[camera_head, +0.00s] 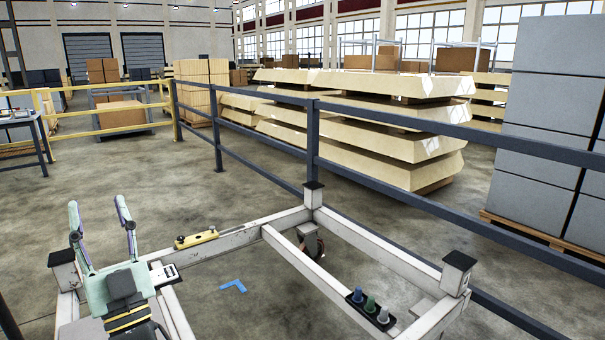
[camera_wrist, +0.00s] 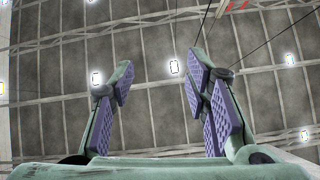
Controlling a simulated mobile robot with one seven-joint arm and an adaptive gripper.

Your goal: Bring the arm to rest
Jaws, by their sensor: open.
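My gripper (camera_head: 98,213) stands at the lower left of the head view, pointing upward, with its two fingers spread apart. The wrist view shows the same fingers (camera_wrist: 155,85) with purple ribbed pads, open and with nothing between them. Behind them in that view is only the ceiling (camera_wrist: 60,60) with small lamps. My gripper is above the left side of a white trolley frame (camera_head: 245,238) with black-capped corner posts. I cannot tell from these views whether it touches the frame.
A yellow spirit level (camera_head: 197,239) lies on the frame's far bar. A blue angle piece (camera_head: 233,286) shows low inside the frame. A dark railing (camera_head: 312,140) runs behind, with stacked pale slabs (camera_head: 380,135) beyond.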

